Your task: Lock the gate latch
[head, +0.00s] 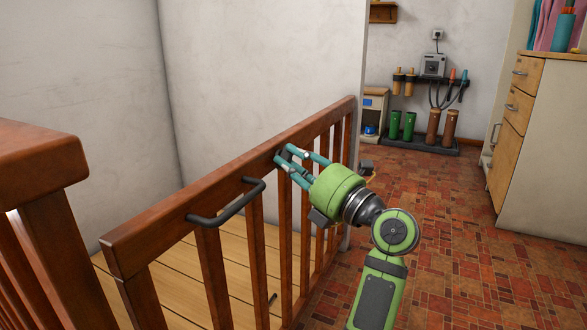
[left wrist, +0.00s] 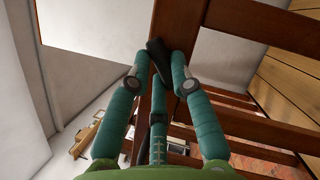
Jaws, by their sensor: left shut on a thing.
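The wooden gate (head: 325,120) runs diagonally across the head view, with a reddish-brown top rail and upright bars. A dark handle (head: 228,208) is fixed to the rail's near part. My left gripper (head: 287,156) is at the side of the top rail, beyond that handle. Its teal fingers are closed around a small dark piece, which looks like the latch (left wrist: 156,52) in the left wrist view. The piece lies against the wooden rail (left wrist: 176,25). The fingers hide much of it, so I cannot tell its locked state. My right gripper is out of view.
A wooden post (head: 40,150) stands at the near left. A white wall (head: 260,60) rises behind the gate. A drawer cabinet (head: 515,100) stands at the right, and a rack with green and brown tubes (head: 425,130) at the back. The tiled floor (head: 460,230) is clear.

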